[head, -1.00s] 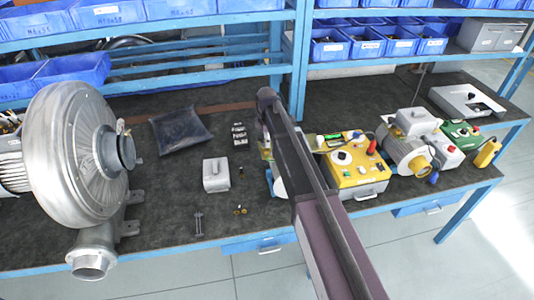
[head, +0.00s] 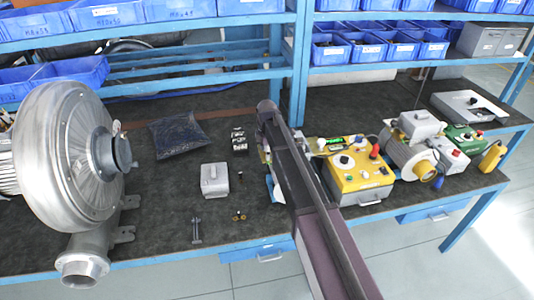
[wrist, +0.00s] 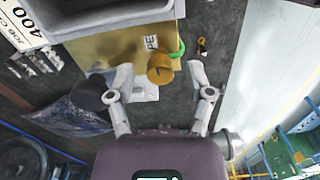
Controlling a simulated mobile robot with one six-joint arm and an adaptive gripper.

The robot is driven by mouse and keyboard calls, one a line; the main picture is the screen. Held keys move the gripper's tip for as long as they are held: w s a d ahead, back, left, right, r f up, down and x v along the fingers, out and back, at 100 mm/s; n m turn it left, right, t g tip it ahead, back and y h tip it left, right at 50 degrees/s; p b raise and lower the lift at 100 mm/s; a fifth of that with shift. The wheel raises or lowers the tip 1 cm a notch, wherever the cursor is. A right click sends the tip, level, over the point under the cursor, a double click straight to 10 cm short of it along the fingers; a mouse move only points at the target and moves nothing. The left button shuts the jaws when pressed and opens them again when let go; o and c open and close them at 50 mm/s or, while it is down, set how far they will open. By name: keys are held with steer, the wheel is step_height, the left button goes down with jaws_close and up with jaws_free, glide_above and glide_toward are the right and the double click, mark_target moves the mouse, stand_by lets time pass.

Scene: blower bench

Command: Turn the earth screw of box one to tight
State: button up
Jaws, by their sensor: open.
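In the wrist view a brass-coloured screw knob (wrist: 160,69) stands beside a white PE label (wrist: 151,43), with a green loop (wrist: 178,50) next to it. It looks like the earth screw of a box with a brass-coloured face (wrist: 100,50). My gripper (wrist: 158,73) is open, one finger on each side of the knob. I see gaps between fingers and knob; how deep the fingers reach I cannot tell. In the head view my arm hides the gripper and most of this box.
A dark round knob (wrist: 90,95) is close to the left finger. A yellow box (head: 358,182) with knobs stands right of my arm. A large blower (head: 65,155) fills the bench's left end. A grey block (head: 214,180) and small brass parts (head: 239,216) lie left of my arm.

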jaws_close()
